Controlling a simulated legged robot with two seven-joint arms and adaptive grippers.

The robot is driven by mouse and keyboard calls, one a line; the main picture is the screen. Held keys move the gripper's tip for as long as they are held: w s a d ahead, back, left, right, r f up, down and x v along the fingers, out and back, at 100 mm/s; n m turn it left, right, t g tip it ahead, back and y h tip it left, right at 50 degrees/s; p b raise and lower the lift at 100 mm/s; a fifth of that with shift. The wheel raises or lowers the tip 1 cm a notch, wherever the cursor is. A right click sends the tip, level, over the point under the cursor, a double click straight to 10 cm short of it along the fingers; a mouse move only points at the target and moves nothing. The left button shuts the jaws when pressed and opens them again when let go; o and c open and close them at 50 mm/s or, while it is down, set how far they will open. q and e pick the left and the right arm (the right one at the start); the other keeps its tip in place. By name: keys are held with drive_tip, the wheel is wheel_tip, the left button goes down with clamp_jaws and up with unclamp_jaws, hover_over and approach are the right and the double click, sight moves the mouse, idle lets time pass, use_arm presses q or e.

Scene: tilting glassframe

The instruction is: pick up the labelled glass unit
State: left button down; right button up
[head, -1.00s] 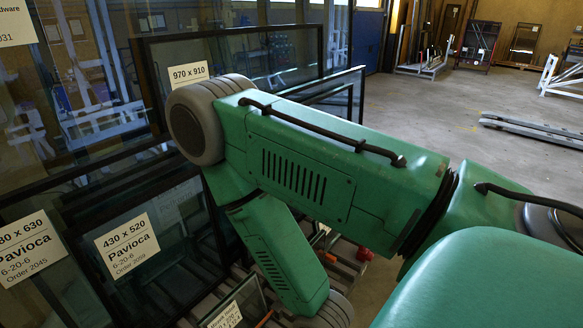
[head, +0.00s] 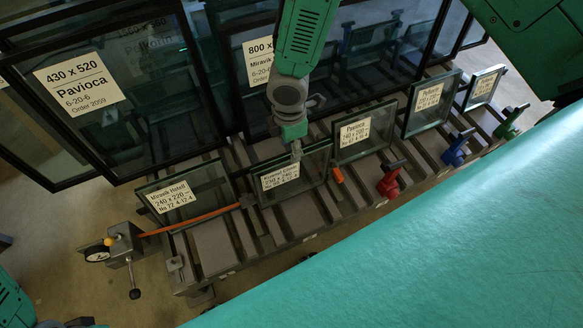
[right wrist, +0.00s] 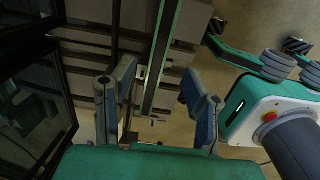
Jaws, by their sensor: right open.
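Several small labelled glass units stand in a row on a slatted rack. My right gripper (head: 297,150) comes down from above over the top edge of the second one from the left, a glass unit (head: 308,170) with a white label (head: 280,177). In the right wrist view the jaws of my right gripper (right wrist: 155,78) are apart, with a narrow greenish pane edge (right wrist: 163,55) showing between them. I cannot tell whether either jaw touches the glass. Part of its top edge is hidden by the gripper. My left gripper does not show.
Neighbouring units stand left, "Miravik Hotel" (head: 187,193), and right, "Pavioca" (head: 363,130). Large dark-framed panes (head: 110,90) stand behind. An orange rod (head: 195,219) and red (head: 389,182), blue (head: 455,150) and green (head: 510,122) handles line the rack's front.

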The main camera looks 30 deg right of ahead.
drive_tip(key=f, duration=0.1)
drive_tip(key=d+f, duration=0.1)
drive_tip(key=f, duration=0.1)
drive_tip(key=shift+f+b, duration=0.2)
drive_tip(key=shift+b, duration=0.2)
drive_tip(key=shift+f, duration=0.25)
drive_tip(key=shift+a+f+b, duration=0.15)
drive_tip(key=shift+f+b, duration=0.15)
drive_tip(key=b, duration=0.3)
hover_over(293, 178)
drive_tip(key=w, duration=0.1)
drive_tip(key=f, duration=0.5)
drive_tip(key=shift+d, duration=0.35)
drive_tip(key=shift+r, duration=0.2)
drive_tip(key=shift+c, duration=0.9)
drive_tip(key=shift+w+a, duration=0.1)
drive_tip(key=shift+a, duration=0.1)
clamp_jaws()
